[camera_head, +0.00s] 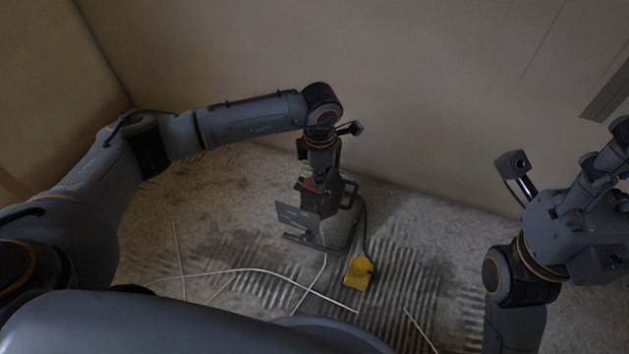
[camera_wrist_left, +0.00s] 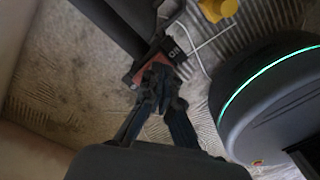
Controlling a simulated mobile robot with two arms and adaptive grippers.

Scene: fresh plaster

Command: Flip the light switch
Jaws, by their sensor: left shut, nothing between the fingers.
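The light switch (camera_wrist_left: 150,68) has a red rocker in a dark housing, with white lettering that reads "ON" at one end. In the head view the red of the switch (camera_head: 315,185) shows at the top of a dark stand with a carrying handle. My left gripper (camera_wrist_left: 158,82) is shut and empty, its fingertips right over the red rocker and hiding part of it. I cannot tell whether they touch it or which way the rocker is tilted. In the head view the left gripper points down at the switch. My right arm shows at the right, its gripper out of view.
A grey plate (camera_head: 297,218) is on the stand's front left. A yellow object (camera_head: 358,272) lies on the floor beside the stand, with a dark cable by it. Thin white cables (camera_head: 240,271) lie across the dusty, ridged floor. A bare wall (camera_head: 420,100) rises behind.

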